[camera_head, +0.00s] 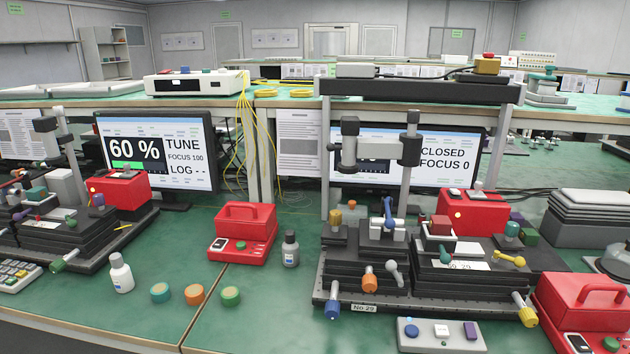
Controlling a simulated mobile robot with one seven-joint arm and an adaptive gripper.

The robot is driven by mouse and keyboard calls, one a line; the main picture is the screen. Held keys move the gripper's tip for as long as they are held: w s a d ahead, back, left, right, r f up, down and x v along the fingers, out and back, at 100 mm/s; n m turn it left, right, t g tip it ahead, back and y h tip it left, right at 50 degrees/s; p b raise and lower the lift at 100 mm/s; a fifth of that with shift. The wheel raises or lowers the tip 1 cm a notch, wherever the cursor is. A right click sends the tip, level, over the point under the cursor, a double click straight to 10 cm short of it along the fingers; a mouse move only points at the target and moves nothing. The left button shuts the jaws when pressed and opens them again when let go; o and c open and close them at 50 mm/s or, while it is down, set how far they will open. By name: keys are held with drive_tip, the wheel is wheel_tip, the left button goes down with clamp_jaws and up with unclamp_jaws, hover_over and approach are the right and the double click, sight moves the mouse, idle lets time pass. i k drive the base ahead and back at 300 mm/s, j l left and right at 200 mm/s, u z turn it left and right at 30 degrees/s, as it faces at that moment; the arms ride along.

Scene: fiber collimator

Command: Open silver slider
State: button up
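A black stepped optical stage labelled No 29 (364,307) stands on the green bench at the centre right. It carries a blue knob, an orange knob and a yellow knob along its front. A pale silver-grey lever (394,271) stands at its middle, and a silver-white block (468,250) sits on its upper right part. I cannot tell which of these is the silver slider. The monitor (447,158) behind the stage reads CLOSED and FOCUS 0, partly hidden by the stage's posts. My gripper is not in view.
A second stage (85,240) stands at the left, by a monitor (157,150) reading 60 %, TUNE, FOCUS 100. Red boxes (243,232) (590,305), bottles (121,273) and coloured caps (195,294) stand around. A grey button box (440,334) lies in front. Bench between the stages is partly clear.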

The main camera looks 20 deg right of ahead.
sight(478, 186)
drive_tip(key=z, duration=1.45)
